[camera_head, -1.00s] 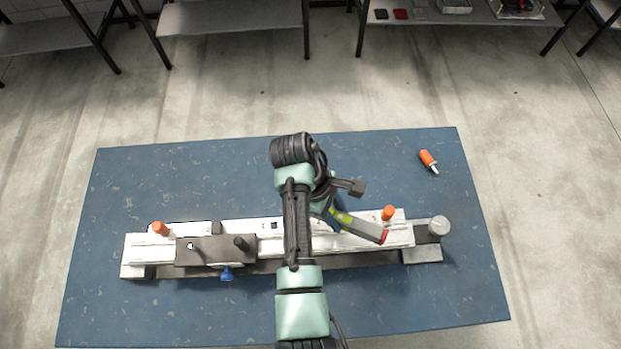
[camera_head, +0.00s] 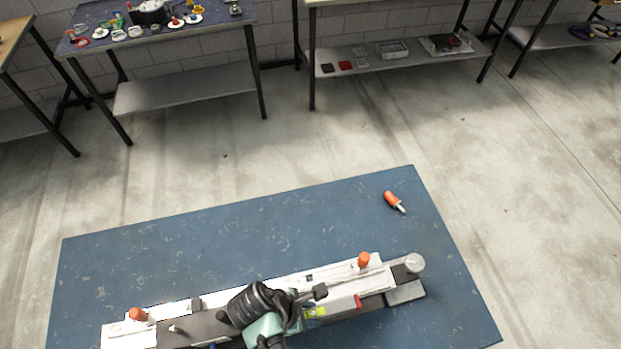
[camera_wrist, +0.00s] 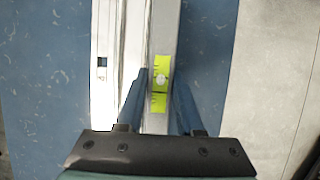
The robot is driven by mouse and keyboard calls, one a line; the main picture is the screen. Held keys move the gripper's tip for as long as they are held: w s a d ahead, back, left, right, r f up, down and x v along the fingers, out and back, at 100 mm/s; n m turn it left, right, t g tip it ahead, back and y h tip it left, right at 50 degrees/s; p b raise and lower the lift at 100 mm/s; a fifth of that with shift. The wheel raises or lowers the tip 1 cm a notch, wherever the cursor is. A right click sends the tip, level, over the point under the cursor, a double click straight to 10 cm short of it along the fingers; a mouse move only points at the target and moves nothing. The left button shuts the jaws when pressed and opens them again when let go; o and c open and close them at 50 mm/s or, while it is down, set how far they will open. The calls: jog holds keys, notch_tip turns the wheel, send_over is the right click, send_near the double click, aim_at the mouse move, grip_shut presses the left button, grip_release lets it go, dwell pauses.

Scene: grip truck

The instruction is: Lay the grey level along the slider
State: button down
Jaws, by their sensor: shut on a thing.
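The grey level (camera_head: 342,306), with a yellow-green vial section and a red end, is in my gripper (camera_head: 308,304). In the wrist view the level (camera_wrist: 163,45) lies between the two fingers (camera_wrist: 160,100), which are shut on it across the vial section. The slider (camera_head: 335,274) is a long pale rail on the blue table, with a dark carriage at its left part. The level runs roughly parallel to the slider, on its near side at the right half. In the wrist view the slider (camera_wrist: 103,108) is just left of the level. I cannot tell whether they touch.
Orange knobs (camera_head: 364,260) stand on the slider, and a pale round knob (camera_head: 414,263) is at its right end. An orange-handled tool (camera_head: 393,201) lies at the table's far right. The blue table (camera_head: 230,240) behind the slider is clear.

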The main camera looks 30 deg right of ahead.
aim_at(311, 317)
jog(key=shift+f+b, duration=1.65)
jog(key=shift+f, duration=0.1)
jog(key=shift+d+f+b, duration=0.1)
jog(key=shift+f+b, duration=0.2)
jog(key=shift+f, duration=0.45)
jog(key=shift+c, duration=2.3)
grip_release()
jog(key=v, duration=1.3)
